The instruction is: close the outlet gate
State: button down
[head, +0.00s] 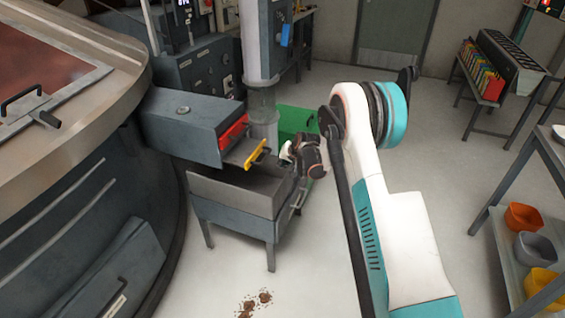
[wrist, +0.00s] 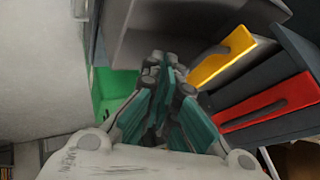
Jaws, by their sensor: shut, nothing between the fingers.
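A grey box (head: 185,122) carries a red front plate (head: 234,132) with a dark handle. Beside it, a grey slide with a yellow front plate (head: 256,154) sticks out farther than the red one. I cannot tell from markings which is the outlet gate. My gripper (head: 289,150) is just right of the yellow plate. In the wrist view, the teal-fingered gripper (wrist: 166,73) is shut and empty, with the yellow plate (wrist: 223,58) to its upper right and the red plate (wrist: 267,104) farther right. Contact with the yellow plate cannot be told.
An open grey trough (head: 235,192) on legs stands below the box. A green bin (head: 293,121) is behind my gripper, and a clear-and-grey vertical pipe (head: 262,102) rises beside the plates. A large round vessel (head: 75,165) fills the left. Brown spill (head: 255,303) lies on open floor.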

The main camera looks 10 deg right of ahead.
jog(key=w+a+f+b, duration=0.3)
jog(key=w+a+f, duration=0.1)
jog(key=w, duration=0.2)
jog(key=shift+a, duration=0.15)
jog(key=shift+r, duration=0.1)
